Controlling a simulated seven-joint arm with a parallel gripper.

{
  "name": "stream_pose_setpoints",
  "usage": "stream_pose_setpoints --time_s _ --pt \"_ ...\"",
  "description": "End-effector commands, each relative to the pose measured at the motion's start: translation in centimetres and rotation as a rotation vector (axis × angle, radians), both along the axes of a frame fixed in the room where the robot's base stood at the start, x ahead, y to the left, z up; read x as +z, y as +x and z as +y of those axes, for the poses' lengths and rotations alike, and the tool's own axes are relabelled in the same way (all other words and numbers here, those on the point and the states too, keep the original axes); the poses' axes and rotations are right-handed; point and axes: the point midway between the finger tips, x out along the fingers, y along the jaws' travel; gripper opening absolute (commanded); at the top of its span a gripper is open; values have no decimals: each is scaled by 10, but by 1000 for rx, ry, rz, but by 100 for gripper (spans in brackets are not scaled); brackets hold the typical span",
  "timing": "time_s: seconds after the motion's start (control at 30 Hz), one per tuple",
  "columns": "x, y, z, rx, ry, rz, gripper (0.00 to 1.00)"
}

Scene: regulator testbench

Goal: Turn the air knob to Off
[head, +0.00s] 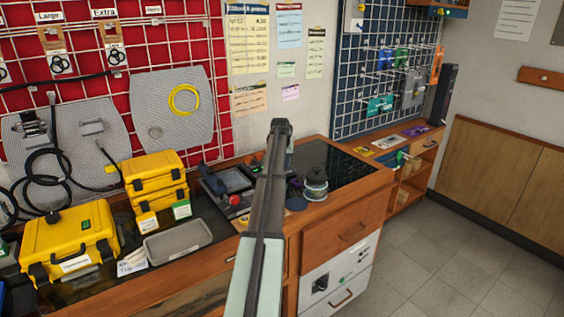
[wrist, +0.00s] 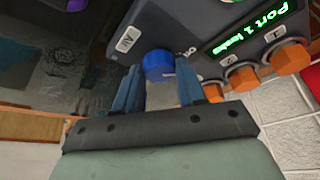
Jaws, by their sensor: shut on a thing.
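In the wrist view a blue knob (wrist: 158,64) sits on a dark grey regulator unit (wrist: 185,28), beside a white label (wrist: 128,39) that seems to read "Air". My gripper (wrist: 158,84) has its two blue fingers on either side of this knob and is shut on it. The ring of text around the knob is partly hidden, so its setting cannot be read. A lit green display (wrist: 250,25) on the unit seems to read "Port 1 leaks". In the head view my arm covers the middle of the bench, and the knob cannot be made out there.
Several orange knobs, one of them (wrist: 287,55), stand close to the right finger. In the head view, yellow cases (head: 70,245) and a grey tray (head: 177,241) lie left of my arm. The floor at right is clear.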

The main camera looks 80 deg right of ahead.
Motion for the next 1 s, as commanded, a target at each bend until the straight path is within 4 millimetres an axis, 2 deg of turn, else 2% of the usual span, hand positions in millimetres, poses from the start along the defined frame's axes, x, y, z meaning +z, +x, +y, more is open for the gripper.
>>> stream_pose_setpoints --time_s 0.3,0.87,0.9,1.0 --pt "0 -1 0 118 1 0 9" --pt "0 -1 0 144 1 1 9" --pt "0 -1 0 144 1 1 43" --pt "0 -1 0 143 1 1 53"
